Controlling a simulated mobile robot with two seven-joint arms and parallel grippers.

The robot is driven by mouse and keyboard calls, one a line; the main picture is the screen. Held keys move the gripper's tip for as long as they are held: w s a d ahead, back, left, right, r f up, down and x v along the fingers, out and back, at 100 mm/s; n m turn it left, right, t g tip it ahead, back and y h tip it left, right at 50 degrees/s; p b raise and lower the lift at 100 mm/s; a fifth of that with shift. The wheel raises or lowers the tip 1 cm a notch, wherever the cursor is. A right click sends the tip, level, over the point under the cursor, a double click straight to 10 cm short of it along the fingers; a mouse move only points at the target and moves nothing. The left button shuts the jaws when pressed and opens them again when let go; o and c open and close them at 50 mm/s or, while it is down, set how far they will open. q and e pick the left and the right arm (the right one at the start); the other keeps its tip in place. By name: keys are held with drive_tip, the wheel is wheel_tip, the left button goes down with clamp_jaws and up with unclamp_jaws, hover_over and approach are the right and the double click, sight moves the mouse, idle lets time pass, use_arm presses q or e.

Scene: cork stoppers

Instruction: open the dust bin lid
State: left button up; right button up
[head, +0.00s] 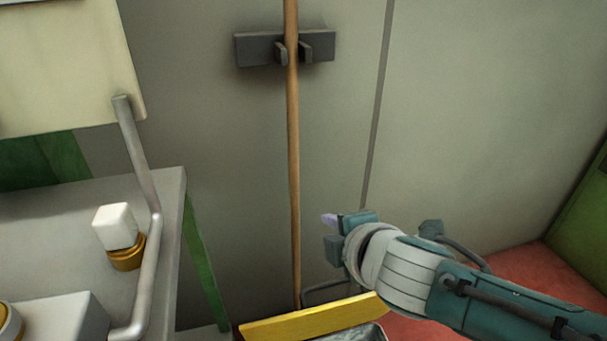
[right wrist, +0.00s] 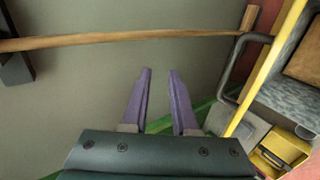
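The dust bin shows only in part at the bottom of the head view. A long yellow panel (head: 315,318) spans its back, with a grey surface (head: 358,335) in front. Whether the yellow panel is the lid, I cannot tell. A dark bent bar (head: 328,290) is just behind it. In the right wrist view the yellow edge (right wrist: 262,68) and dark bar (right wrist: 234,72) are on the right. My right gripper (head: 331,218) is above the panel, touching nothing; its purple fingers (right wrist: 159,72) are apart and empty. My left gripper is out of view.
A wooden pole (head: 293,170) stands in a dark wall clip (head: 285,47), left of my right gripper. A grey counter (head: 80,215) with a metal pipe (head: 140,170) and white-capped fitting (head: 118,235) stands left. A yellow item (right wrist: 280,152) shows at lower right of the wrist view.

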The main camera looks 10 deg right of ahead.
drive_tip(key=p+v, duration=0.5)
drive_tip(key=v, duration=0.4)
drive_tip(key=shift+s+r+p, duration=0.2)
drive_tip(key=shift+s+p, duration=0.05)
drive_tip(key=shift+p, duration=0.05)
